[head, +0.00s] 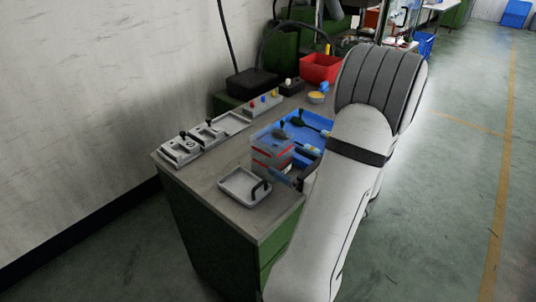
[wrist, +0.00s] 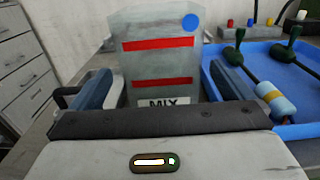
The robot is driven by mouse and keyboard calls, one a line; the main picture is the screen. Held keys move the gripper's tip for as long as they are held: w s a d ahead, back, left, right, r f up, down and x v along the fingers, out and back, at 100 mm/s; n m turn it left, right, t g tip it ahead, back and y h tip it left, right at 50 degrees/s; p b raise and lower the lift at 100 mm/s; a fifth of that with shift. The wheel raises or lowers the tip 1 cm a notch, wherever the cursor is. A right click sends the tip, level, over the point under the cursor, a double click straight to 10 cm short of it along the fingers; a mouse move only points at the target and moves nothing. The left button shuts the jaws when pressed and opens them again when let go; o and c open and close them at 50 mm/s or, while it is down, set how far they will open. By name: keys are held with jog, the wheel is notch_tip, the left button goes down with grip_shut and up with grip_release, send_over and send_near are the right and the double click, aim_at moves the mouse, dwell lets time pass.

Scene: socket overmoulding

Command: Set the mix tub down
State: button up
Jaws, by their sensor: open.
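The mix tub (head: 271,152) is a clear grey box with red bands, at the bench's middle between the small white tray and the blue tray. In the wrist view the mix tub (wrist: 160,62) appears upright, with two red bands, a blue dot and a "MIX" label. My gripper (wrist: 160,76) is open, with one blue-grey finger on each side of the tub and gaps showing beside it. In the head view my arm partly hides the gripper. The tub's base is hidden in the wrist view; it appears to stand on the bench.
A white tray with a black handle (head: 240,188) lies near the bench's front edge. A blue tray (head: 325,121) with dark green-handled tools is just right of the tub. Grey mould parts (head: 180,148) line the wall side. A red bin (head: 320,68) stands behind.

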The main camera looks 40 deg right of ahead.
jog(key=w, duration=0.7)
jog(key=shift+a, duration=0.35)
jog(key=c, duration=1)
jog(key=shift+o, duration=0.2)
jog(key=shift+r, duration=0.1)
